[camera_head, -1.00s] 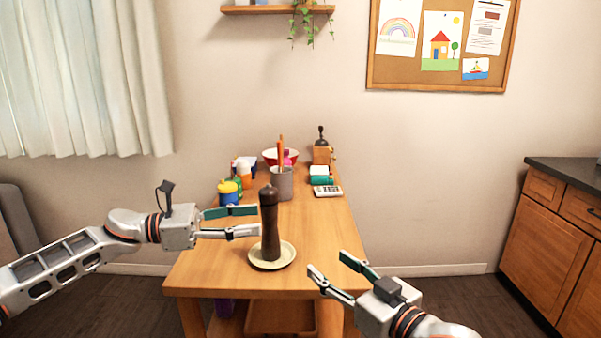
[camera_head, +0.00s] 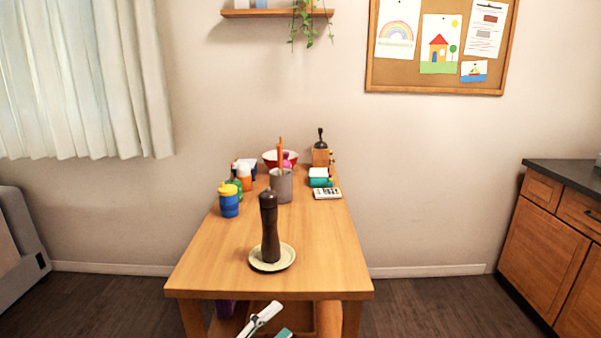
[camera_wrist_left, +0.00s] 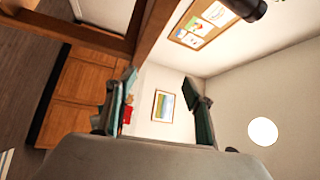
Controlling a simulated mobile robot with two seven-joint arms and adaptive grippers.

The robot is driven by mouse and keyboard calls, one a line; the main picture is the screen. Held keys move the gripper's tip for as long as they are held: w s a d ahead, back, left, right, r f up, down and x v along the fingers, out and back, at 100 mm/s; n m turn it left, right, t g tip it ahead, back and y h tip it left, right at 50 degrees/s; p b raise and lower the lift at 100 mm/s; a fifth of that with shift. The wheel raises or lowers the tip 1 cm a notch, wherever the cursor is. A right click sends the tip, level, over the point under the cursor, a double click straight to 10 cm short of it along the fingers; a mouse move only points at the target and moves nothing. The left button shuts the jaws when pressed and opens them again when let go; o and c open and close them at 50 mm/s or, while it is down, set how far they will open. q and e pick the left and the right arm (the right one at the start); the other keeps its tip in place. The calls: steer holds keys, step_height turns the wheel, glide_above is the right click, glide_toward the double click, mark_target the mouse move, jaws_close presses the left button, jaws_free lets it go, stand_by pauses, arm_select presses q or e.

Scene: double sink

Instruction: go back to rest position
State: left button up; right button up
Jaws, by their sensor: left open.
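A dark brown pepper mill (camera_head: 270,228) stands upright on a pale saucer (camera_head: 288,260) near the front of the wooden table (camera_head: 210,275). My left gripper (camera_head: 274,320) shows only partly at the bottom edge of the head view, low in front of the table and apart from the mill. In the left wrist view its two fingers (camera_wrist_left: 160,82) are spread with nothing between them. A dark cylinder, which looks like the mill (camera_wrist_left: 245,8), shows at the top of that view. My right gripper is out of view.
A grey utensil cup (camera_head: 281,187), a blue cup with a yellow lid (camera_head: 229,204), a calculator (camera_head: 327,193) and other items stand at the table's back. A wooden cabinet (camera_head: 550,225) is at the right. Floor on both sides of the table is clear.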

arm_select(q)
steer(key=s+a+f+n+g+y, duration=0.1)
steer(key=s+a+f+n+y, duration=0.2)
steer(key=s+a+f+n, duration=0.2)
steer(key=s+a+f+n+g+y, duration=0.1)
steer(key=s+a+f+n+y, duration=0.3)
steer(key=s+f+n, duration=0.5)
steer(key=s+a+f+n+g+y+p, duration=0.1)
steer(key=s+a+f+n+y, duration=0.3)
steer(key=s+f, duration=0.6)
steer(key=a+n, duration=0.1)
steer(key=n, duration=0.1)
steer(key=shift+s+a+n+g, duration=0.3)
steer(key=shift+s+n+g, duration=0.1)
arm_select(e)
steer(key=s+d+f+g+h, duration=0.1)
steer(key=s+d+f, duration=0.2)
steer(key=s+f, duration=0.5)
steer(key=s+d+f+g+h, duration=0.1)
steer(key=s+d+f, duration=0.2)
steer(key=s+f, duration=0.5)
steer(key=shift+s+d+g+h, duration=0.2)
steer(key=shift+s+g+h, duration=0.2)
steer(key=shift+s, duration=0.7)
arm_select(q)
steer(key=shift+o, duration=0.4)
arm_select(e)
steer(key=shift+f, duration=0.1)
